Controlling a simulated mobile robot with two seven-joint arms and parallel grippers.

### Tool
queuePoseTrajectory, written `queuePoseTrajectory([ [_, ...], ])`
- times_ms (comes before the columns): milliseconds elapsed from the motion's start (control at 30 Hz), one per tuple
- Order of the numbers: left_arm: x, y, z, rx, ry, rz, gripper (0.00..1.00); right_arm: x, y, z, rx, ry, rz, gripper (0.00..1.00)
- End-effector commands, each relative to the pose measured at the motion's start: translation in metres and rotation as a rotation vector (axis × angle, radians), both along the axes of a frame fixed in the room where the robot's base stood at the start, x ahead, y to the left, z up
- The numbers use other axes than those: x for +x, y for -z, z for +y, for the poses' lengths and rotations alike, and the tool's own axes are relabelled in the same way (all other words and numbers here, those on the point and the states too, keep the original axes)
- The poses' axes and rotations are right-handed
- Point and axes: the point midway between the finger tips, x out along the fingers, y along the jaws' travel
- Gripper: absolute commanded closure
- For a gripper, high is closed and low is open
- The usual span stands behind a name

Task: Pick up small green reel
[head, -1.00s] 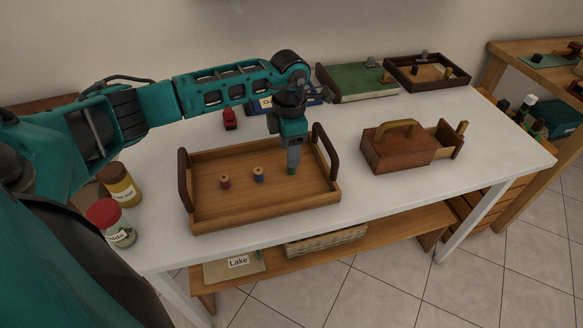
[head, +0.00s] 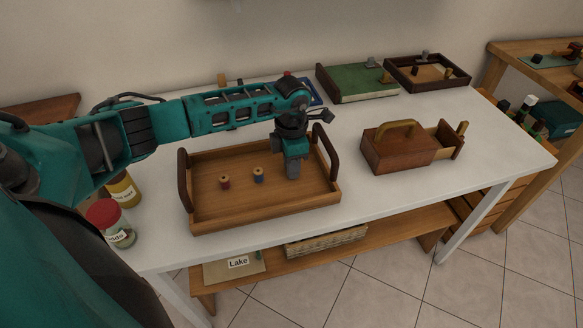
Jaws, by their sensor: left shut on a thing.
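My left gripper (head: 292,174) points down over the right part of the wooden tray (head: 265,217). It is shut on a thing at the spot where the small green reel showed. The reel itself is hidden by the fingers now. My right gripper is not in view.
The tray has raised handles at both ends, the right one (head: 327,150) close to the gripper. A wooden caddy (head: 398,155) stands to the right. Jars (head: 120,232) stand at the left. A green case (head: 355,84) lies at the back. White table is clear in front of the caddy.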

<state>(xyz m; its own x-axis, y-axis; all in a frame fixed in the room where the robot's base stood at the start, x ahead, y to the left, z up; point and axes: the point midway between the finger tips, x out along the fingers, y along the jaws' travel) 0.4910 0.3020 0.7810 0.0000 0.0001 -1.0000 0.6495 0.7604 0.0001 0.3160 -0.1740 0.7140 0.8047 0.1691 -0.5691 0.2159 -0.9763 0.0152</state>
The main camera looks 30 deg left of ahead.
Motion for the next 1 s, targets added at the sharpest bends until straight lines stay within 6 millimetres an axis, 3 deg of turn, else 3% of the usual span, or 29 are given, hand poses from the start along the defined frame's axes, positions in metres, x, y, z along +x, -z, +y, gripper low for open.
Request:
queuePoseTrajectory([
  [167, 0.000, 0.000, 0.000, 0.000, 0.000, 0.000, 1.00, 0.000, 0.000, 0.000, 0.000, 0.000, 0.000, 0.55],
  [633, 0.000, -0.011, 0.000, 0.000, 0.000, -0.001, 1.00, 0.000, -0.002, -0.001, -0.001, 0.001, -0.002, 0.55],
  [833, 0.001, -0.044, 0.001, 0.000, 0.000, -0.005, 1.00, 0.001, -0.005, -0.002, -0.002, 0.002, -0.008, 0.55],
  [1000, 0.001, -0.093, 0.001, 0.001, 0.001, -0.007, 1.00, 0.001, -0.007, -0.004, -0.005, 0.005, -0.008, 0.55],
])
